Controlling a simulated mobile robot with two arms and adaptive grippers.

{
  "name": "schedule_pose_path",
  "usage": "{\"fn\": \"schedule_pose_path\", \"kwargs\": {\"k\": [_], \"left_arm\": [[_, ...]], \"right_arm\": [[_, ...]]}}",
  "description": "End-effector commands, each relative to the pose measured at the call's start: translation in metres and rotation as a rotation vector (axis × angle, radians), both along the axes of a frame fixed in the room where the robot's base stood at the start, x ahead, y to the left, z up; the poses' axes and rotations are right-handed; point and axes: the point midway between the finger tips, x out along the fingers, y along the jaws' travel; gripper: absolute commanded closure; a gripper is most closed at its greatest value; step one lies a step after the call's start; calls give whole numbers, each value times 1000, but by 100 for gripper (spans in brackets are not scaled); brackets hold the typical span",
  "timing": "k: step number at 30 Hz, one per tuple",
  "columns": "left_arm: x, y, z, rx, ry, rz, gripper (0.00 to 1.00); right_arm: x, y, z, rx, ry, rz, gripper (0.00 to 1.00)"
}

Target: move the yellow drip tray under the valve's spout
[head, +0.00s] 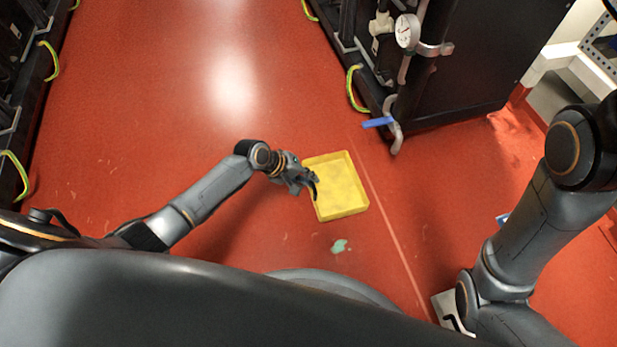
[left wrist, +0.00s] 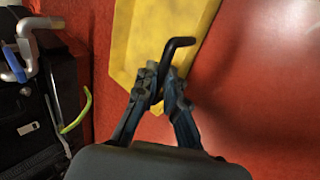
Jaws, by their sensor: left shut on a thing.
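The yellow drip tray (head: 338,186) is on the red floor in the middle of the head view. My left gripper (head: 309,184) is at the tray's left side, shut on its dark handle. In the left wrist view the gripper (left wrist: 161,88) closes around the dark bent handle (left wrist: 181,44), beside the yellow tray (left wrist: 160,30). The valve (head: 378,122) with its blue lever is on a pipe at the black cabinet's corner, up and right of the tray. The spout (head: 397,140) points down. No part of the tray is under it. My right gripper is not in view.
A black cabinet (head: 470,70) with a pressure gauge (head: 407,31) stands at the upper right. Black racks with yellow-green cables (head: 15,175) line the left edge. A small pale green puddle (head: 340,246) lies below the tray. The floor between tray and spout looks clear.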

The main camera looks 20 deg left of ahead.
Motion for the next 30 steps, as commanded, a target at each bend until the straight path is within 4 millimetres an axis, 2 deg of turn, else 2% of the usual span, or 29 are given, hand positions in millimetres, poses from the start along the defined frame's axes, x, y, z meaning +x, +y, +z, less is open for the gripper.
{"fn": "schedule_pose_path", "kwargs": {"k": [30], "left_arm": [[0,-1,-13,-1,-1,0,100]], "right_arm": [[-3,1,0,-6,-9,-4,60]]}}
